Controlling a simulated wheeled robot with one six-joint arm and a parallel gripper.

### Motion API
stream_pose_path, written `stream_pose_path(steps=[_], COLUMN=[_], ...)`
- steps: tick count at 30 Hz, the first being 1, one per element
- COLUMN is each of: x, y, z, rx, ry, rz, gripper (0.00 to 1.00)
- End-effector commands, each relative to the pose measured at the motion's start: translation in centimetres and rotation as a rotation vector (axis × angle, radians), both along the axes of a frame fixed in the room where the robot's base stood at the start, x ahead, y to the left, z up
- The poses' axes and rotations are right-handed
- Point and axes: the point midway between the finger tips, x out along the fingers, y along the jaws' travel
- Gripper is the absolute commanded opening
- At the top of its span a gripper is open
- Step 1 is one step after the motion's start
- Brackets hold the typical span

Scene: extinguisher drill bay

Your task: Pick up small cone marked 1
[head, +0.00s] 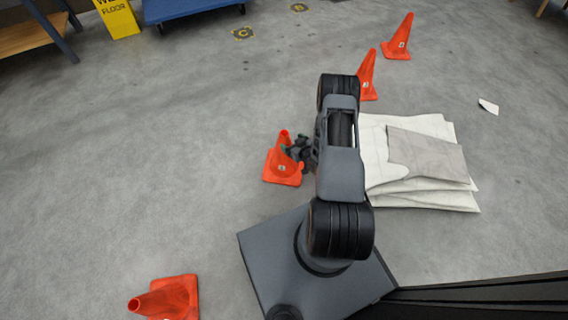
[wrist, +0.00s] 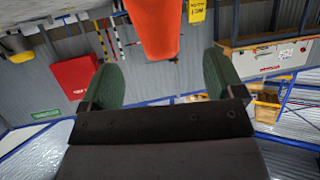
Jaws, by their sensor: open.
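An orange cone (head: 281,172) with a small white label stands upright on the floor left of my arm; I cannot read its number. My gripper (head: 292,150) is right beside its upper part, coming from the right, and hides some of the cone. In the wrist view, the cone (wrist: 155,25) shows as an orange shape between and beyond the two green fingertips of my gripper (wrist: 160,62). The fingers are open, with a visible gap on each side of the cone. The cone's label is not visible in the wrist view.
Folded white sheets (head: 430,197) lie right of my arm. A blue platform (head: 190,10) and yellow floor sign (head: 118,17) stand at the back.

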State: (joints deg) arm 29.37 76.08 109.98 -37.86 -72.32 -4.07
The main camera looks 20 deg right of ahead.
Motion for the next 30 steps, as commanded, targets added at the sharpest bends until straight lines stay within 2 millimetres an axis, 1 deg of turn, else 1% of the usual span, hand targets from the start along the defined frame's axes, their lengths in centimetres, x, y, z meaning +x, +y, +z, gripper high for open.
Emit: stream_pose_path(steps=[1, 3, 10, 15, 19, 24, 30], x=[0.6, 1.2, 2.3, 4.6, 5.9, 6.6, 6.6], y=[0.1, 0.2, 0.4, 0.9, 1.1, 1.2, 1.2], z=[-0.4, -0.6, -1.0, -1.7, -2.2, -2.3, -2.2], rx=[0.0, 0.0, 0.0, -0.001, -0.001, 0.001, 0.001], ry=[-0.001, 0.0, 0.0, -0.001, 0.001, 0.001, 0.001], rz=[0.001, 0.0, 0.0, 0.002, -0.001, -0.002, -0.002], gripper=[0.87, 0.87, 0.87, 0.87, 0.87, 0.87, 0.87])
